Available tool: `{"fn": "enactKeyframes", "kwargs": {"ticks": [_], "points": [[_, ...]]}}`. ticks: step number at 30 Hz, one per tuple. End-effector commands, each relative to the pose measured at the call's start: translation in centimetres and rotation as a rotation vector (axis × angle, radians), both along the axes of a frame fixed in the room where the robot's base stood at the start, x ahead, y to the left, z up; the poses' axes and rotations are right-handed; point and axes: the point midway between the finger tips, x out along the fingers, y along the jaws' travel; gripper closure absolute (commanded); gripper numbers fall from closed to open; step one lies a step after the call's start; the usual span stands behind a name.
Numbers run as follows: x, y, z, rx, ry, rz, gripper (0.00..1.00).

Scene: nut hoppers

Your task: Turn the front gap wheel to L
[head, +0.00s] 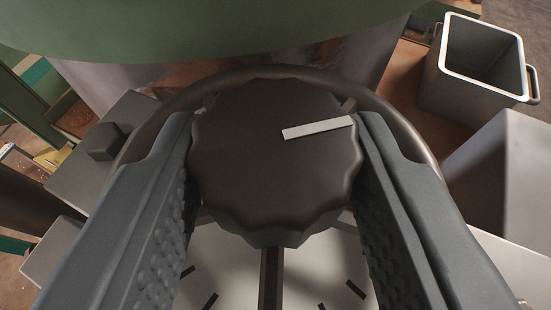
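The gap wheel's dark scalloped knob (270,175) fills the middle of the head view. A pale pointer bar (318,128) on its face runs from near the middle toward the right and slightly up. A dark round rim (165,130) curves behind the knob. Below it a pale dial (235,265) shows several dark tick marks; no letter L can be seen. My gripper (276,150) has one finger on each side of the knob, and both appear to touch its edge. The lower dial is partly hidden by my fingers.
A green hopper body (200,25) spans the top. A grey bin with a white rim (460,85) stands at the upper right on a brown surface. A grey block (505,170) is at the right. Grey blocks with a dark knob (103,141) are at the left.

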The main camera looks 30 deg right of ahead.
Motion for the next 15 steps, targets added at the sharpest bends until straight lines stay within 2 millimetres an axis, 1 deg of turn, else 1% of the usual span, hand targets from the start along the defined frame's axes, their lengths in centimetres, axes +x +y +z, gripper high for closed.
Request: {"fn": "enactKeyframes", "kwargs": {"ticks": [1, 8, 15], "points": [[0.02, -0.48, 0.05, 0.002, -0.003, 0.002, 0.84], [0.01, -0.15, -0.11, 0.001, 0.000, 0.020, 0.84], [-0.09, -0.38, -0.32, 0.001, -0.003, 0.106, 0.84]]}}
